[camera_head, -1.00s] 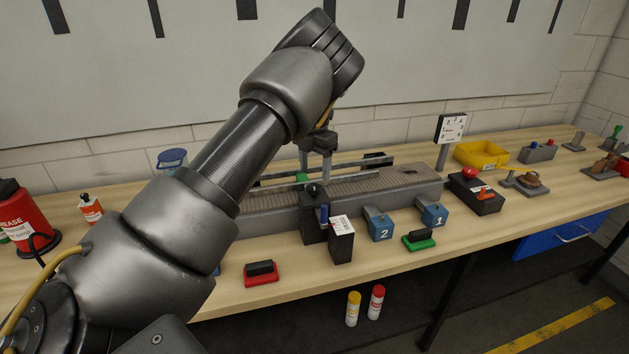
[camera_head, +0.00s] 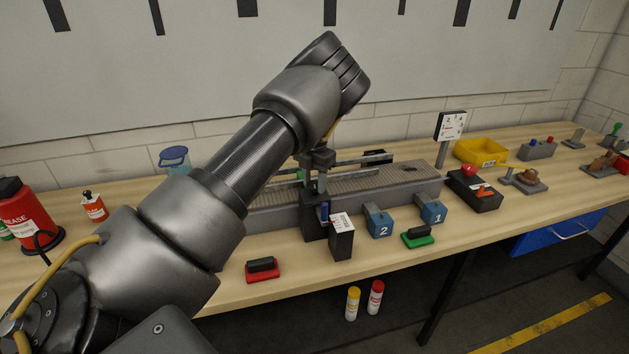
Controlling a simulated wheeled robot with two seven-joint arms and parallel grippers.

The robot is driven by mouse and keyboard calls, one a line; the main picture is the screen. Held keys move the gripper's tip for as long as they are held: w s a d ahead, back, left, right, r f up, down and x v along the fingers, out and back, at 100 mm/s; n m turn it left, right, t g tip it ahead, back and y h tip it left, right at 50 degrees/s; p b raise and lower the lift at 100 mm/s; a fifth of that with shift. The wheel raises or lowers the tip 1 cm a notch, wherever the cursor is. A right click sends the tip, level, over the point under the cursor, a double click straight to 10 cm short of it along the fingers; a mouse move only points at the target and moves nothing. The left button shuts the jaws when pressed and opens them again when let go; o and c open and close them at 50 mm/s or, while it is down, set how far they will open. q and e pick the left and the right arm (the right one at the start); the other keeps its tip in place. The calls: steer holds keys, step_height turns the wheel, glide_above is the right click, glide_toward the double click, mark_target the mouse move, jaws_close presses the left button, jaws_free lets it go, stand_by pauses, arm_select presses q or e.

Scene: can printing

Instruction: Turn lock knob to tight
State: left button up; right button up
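My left gripper (camera_head: 314,187) points down from its black base at the top of a black box (camera_head: 313,228), in front of the conveyor. The dark round lock knob on top of this box is now hidden by the fingers. The fingers are at the knob's height, but I cannot tell whether they touch it or are shut on it. A small blue part (camera_head: 324,211) shows on the box's front. A black block with a white label (camera_head: 342,222) stands just to its right. My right gripper is not in view.
The ribbed conveyor (camera_head: 405,177) runs behind the box, with a rail above it. Blue blocks marked 2 (camera_head: 379,223) and 1 (camera_head: 432,210) stand to the right. A red stamp-like block (camera_head: 262,270) and a green one (camera_head: 417,238) lie near the front edge.

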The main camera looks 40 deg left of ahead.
arm_select(q)
steer(key=shift+c, duration=0.7)
